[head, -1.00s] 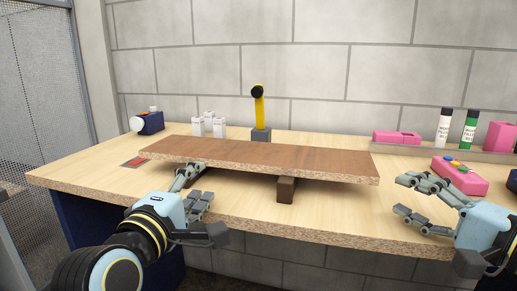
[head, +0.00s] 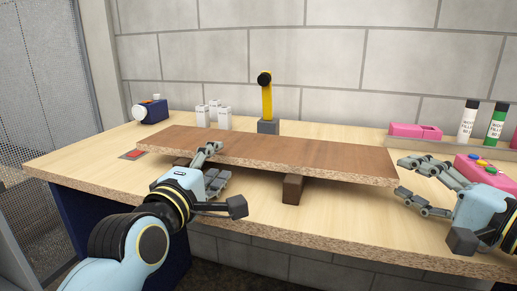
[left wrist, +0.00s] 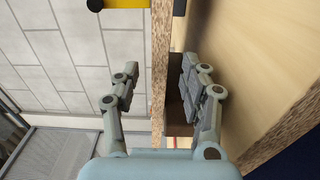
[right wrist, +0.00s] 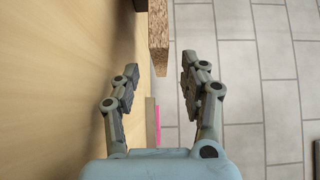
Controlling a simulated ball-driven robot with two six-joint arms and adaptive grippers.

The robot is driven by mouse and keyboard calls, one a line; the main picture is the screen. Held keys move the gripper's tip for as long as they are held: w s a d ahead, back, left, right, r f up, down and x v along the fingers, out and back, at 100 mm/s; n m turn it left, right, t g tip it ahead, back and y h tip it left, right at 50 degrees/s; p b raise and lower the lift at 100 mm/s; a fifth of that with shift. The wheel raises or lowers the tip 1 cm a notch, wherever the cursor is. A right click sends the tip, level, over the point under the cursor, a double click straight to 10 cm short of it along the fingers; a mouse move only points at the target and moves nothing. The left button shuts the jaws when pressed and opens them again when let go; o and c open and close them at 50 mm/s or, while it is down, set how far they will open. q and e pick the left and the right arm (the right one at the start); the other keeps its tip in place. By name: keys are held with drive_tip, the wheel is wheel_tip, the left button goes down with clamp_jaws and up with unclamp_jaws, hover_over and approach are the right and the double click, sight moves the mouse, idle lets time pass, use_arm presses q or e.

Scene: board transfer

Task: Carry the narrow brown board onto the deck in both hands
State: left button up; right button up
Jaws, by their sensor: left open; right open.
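The narrow brown board (head: 275,153) lies flat and raised over the table on dark blocks. One block (head: 292,189) shows under its middle. My left gripper (head: 213,164) is open at the board's front edge, left of the middle. In the left wrist view the board (left wrist: 160,80) runs between its spread fingers, one above and one below. My right gripper (head: 403,177) is open and empty just right of the board's right end. In the right wrist view that end (right wrist: 158,45) lies ahead, between the lines of the fingers. I cannot pick out a deck.
On the wooden table (head: 90,165) stand white bottles (head: 214,116), a yellow-armed device (head: 267,105) and a blue device (head: 151,111) behind the board. A pink box with buttons (head: 487,168) is behind my right gripper. A brick wall closes the back.

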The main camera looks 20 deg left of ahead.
sight(232, 143)
use_arm(q)
drive_tip(key=w, duration=0.8)
drive_tip(key=shift+w+d, duration=0.1)
drive_tip(key=shift+w, duration=0.25)
use_arm(e)
drive_tip(key=x, duration=0.8)
drive_tip(key=shift+w+a, duration=0.25)
drive_tip(key=shift+a, duration=0.05)
use_arm(q)
clamp_jaws()
use_arm(e)
clamp_jaws()
